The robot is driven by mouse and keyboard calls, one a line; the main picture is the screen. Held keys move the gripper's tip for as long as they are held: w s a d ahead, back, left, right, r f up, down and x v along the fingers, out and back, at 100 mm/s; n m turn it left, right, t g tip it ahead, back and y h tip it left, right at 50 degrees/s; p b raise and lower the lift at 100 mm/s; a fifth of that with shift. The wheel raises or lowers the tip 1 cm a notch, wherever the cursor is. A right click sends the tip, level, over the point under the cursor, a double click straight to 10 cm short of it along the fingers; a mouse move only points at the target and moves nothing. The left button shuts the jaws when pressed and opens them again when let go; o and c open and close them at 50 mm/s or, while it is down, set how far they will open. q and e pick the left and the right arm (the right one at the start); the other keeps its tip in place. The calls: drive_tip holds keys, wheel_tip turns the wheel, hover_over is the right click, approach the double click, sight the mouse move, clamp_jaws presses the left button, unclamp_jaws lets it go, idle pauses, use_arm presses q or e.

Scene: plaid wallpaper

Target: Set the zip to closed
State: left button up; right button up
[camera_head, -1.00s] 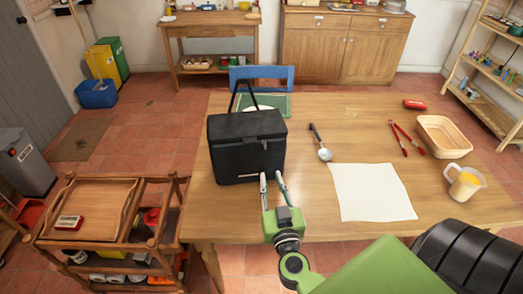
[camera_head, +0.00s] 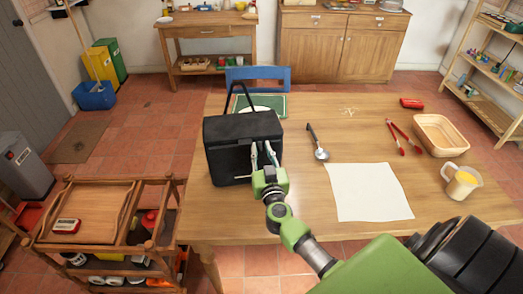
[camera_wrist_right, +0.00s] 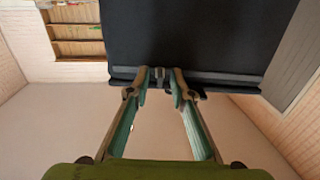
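A black cooler bag (camera_head: 225,150) with a raised handle stands upright on the left part of the table. My right gripper (camera_head: 263,155) is at its front face, below the lid edge. In the right wrist view the bag (camera_wrist_right: 195,35) fills the top middle, with a lighter band along its edge. The fingertips (camera_wrist_right: 160,82) are apart there, on either side of a small grey piece (camera_wrist_right: 159,73) that looks like the zip pull. A gap shows around this piece, so the fingers do not look closed on it. My left gripper is out of view.
A green placemat (camera_head: 272,103) lies behind the bag. A wooden cart (camera_head: 110,215) stands at the left.

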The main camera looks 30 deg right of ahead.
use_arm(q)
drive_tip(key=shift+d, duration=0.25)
use_arm(e)
clamp_jaws()
drive_tip(key=shift+w+a+r+p, duration=0.2)
drive_tip(key=shift+a+p, duration=0.1)
drive_tip(key=shift+a, duration=0.15)
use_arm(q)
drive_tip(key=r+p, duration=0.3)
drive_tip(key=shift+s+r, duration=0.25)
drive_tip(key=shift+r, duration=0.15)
use_arm(e)
approach(212, 148)
drive_tip(key=x, duration=0.6)
drive_tip(key=shift+a+r, duration=0.1)
unclamp_jaws()
drive_tip(key=shift+w+a, duration=0.1)
drive_tip(key=shift+a, duration=0.05)
drive_tip(key=shift+d, duration=0.25)
